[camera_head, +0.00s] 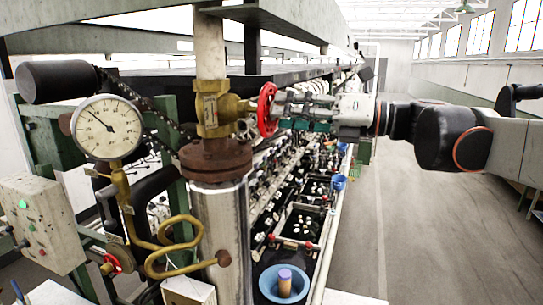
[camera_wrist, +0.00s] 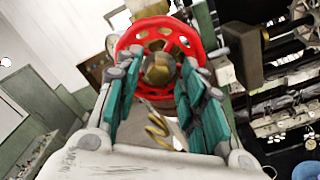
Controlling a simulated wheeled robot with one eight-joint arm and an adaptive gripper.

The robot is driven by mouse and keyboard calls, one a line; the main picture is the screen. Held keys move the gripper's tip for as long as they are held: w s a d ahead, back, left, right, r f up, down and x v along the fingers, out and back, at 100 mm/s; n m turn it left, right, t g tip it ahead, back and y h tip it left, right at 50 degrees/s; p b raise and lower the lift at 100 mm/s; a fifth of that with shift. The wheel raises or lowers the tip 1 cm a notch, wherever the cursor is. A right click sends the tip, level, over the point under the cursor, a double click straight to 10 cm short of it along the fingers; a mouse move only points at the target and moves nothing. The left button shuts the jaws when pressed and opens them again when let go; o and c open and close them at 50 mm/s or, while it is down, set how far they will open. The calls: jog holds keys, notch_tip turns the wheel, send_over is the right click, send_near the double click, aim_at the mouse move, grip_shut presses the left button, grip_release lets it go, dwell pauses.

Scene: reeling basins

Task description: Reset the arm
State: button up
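My arm reaches in from the right in the head view. My gripper (camera_head: 282,112) is at the red valve wheel (camera_head: 267,109), which sits on the brass valve (camera_head: 212,115) of an upright pipe. In the wrist view, the teal finger pads of my gripper (camera_wrist: 158,75) stand apart, with the hub of the red wheel (camera_wrist: 160,25) showing between them. The fingertips overlap the left and right sides of the wheel rim. I cannot tell whether they touch it. Nothing is held between the pads.
A pressure gauge (camera_head: 107,128), curled brass tube (camera_head: 180,245) and control box (camera_head: 40,222) stand left of the pipe. A long row of basins (camera_head: 300,222) runs back behind it. The aisle floor (camera_head: 420,235) at right is clear below my arm.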

jog(key=s+d+f+n+h+b, duration=0.1)
jog(key=s+f+n+h+b, duration=0.45)
jog(key=f, duration=0.85)
jog(key=s+d+f+n+h+b, duration=0.15)
jog(key=f+n+b, duration=0.5)
jog(key=f, duration=0.75)
jog(key=s+d+f+n+h+b, duration=0.2)
jog(key=s+f+n+b, duration=0.25)
jog(key=f+b, duration=0.6)
jog(key=s+d+f+n+h+b, duration=0.2)
jog(key=s+d+f+n+b, duration=0.1)
jog(key=f, duration=0.7)
jog(key=s+d+f+n+h+b, duration=0.3)
jog(key=d+f+n+b, duration=0.1)
jog(key=f, duration=0.7)
jog(key=s+d+f+n+t+h+b, duration=0.1)
jog(key=s+d+f+n+h+b, duration=0.2)
jog(key=f+n+b, duration=0.3)
notch_tip(320, 180, down, 5)
jog(key=shift+d+r+b, duration=0.15)
jog(key=shift+d+b, duration=0.2)
jog(key=shift+d, duration=0.35)
